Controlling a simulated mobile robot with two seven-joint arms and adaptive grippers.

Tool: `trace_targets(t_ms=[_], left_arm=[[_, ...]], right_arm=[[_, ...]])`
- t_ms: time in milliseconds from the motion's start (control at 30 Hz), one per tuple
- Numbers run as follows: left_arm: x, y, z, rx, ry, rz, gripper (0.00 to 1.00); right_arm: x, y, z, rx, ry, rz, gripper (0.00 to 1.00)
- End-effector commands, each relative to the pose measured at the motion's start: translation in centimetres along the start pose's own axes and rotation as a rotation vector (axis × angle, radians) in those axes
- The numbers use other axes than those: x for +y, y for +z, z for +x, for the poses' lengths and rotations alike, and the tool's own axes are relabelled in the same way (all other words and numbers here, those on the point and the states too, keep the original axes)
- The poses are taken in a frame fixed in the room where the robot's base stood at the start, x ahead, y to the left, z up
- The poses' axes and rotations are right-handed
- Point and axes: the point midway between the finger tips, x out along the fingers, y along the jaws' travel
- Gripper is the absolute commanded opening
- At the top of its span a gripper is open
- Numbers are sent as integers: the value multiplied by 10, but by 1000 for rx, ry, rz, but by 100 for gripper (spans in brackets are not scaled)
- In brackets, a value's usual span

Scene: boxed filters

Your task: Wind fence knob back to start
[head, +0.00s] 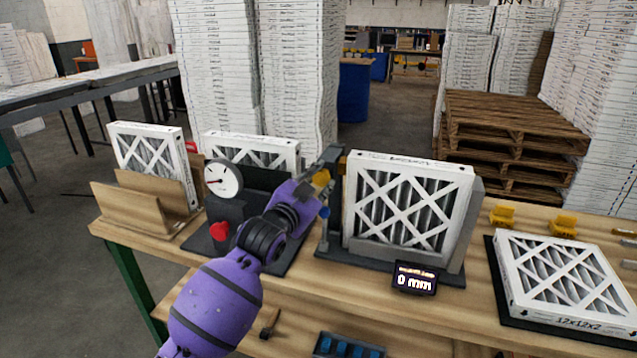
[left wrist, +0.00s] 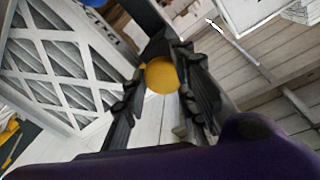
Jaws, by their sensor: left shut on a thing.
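The yellow fence knob (left wrist: 162,75) sits between the fingertips of my left gripper (left wrist: 163,82) in the left wrist view. In the head view the knob (head: 321,179) is partly hidden by my left gripper (head: 316,190), which is shut on it. The fence stand holds an upright white-framed pleated filter (head: 408,208) just right of the gripper. The same filter fills the left of the wrist view (left wrist: 62,70). A small display (head: 415,279) in front of the stand reads 0 mm. My right gripper is in neither view.
Another filter (head: 153,165) stands in a wooden rack (head: 139,210). A flat filter (head: 565,280) lies on a dark mat at the right. Yellow clips (head: 563,225) lie behind it.

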Motion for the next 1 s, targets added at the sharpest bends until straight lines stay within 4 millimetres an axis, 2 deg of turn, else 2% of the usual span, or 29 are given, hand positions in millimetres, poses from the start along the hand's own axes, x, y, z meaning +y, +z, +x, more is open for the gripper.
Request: trace_targets(t_ms=[33,1000], left_arm=[[12,11,0,-13,15,-56,1],[10,2,1,98,-23,-961,0]], right_arm=[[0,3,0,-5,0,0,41],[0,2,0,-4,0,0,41]])
